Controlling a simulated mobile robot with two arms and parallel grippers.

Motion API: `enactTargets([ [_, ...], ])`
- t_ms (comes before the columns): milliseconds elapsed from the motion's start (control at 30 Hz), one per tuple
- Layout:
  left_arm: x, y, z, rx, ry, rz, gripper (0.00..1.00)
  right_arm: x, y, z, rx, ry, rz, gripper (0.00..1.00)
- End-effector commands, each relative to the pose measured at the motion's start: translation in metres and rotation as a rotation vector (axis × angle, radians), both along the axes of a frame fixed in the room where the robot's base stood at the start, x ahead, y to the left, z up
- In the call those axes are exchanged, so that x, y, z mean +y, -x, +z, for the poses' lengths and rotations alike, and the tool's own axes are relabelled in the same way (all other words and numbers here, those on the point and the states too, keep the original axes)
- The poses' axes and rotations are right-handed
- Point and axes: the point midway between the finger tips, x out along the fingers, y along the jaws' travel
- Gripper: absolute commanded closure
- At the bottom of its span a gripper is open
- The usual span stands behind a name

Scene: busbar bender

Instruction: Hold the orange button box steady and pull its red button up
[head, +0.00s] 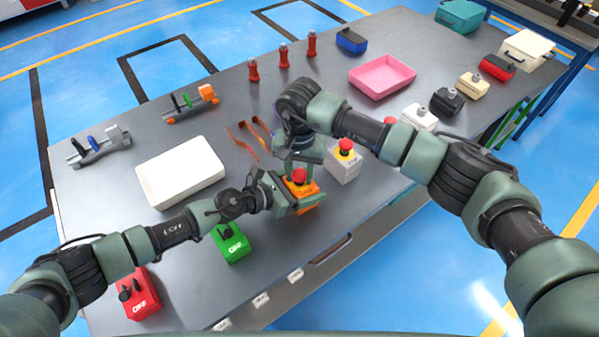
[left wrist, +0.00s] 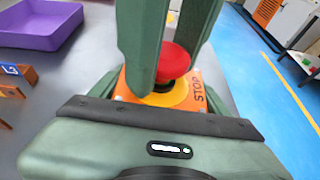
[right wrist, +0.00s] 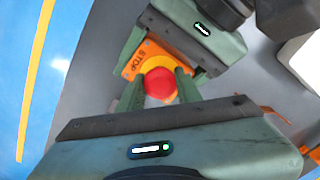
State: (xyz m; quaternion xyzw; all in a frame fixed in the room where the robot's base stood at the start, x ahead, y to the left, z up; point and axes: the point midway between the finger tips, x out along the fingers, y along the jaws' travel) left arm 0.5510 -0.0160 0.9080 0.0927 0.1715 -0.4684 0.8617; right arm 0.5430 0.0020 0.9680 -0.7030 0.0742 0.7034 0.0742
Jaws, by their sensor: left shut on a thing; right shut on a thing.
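The orange button box (head: 309,194) sits near the table's front edge, with a yellow collar under its red mushroom button (head: 299,175). My left gripper (head: 298,195) is shut on the box from the left, low on its sides. In the left wrist view the box's STOP label (left wrist: 197,92) shows, and the red button (left wrist: 176,61) stands upright. My right gripper (head: 299,164) comes down from above, shut on the red button. In the right wrist view its fingers lie on both sides of the button (right wrist: 160,84). Exact finger contact is partly hidden.
A pale box with a red button (head: 344,160) stands close on the right. A pink tray (head: 381,77) is farther back.

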Motion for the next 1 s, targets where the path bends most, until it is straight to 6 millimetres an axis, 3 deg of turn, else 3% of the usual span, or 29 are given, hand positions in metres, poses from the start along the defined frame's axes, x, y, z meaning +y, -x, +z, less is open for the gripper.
enactTargets([
  [500,0.001,0.0,-0.001,0.001,-0.003,0.002,0.74,0.0,0.0,0.013,0.001,-0.001,0.0,1.0],
  [533,0.001,0.0,-0.001,0.001,-0.003,0.002,0.74,0.0,0.0,0.013,0.001,-0.001,0.0,0.63],
  [600,0.002,0.0,-0.002,0.002,-0.004,0.002,0.74,0.0,0.0,0.013,0.001,-0.001,0.0,0.46],
  [1000,0.001,0.0,-0.001,0.001,-0.002,0.0,0.74,0.0,-0.001,0.019,-0.001,-0.001,0.0,0.46],
])
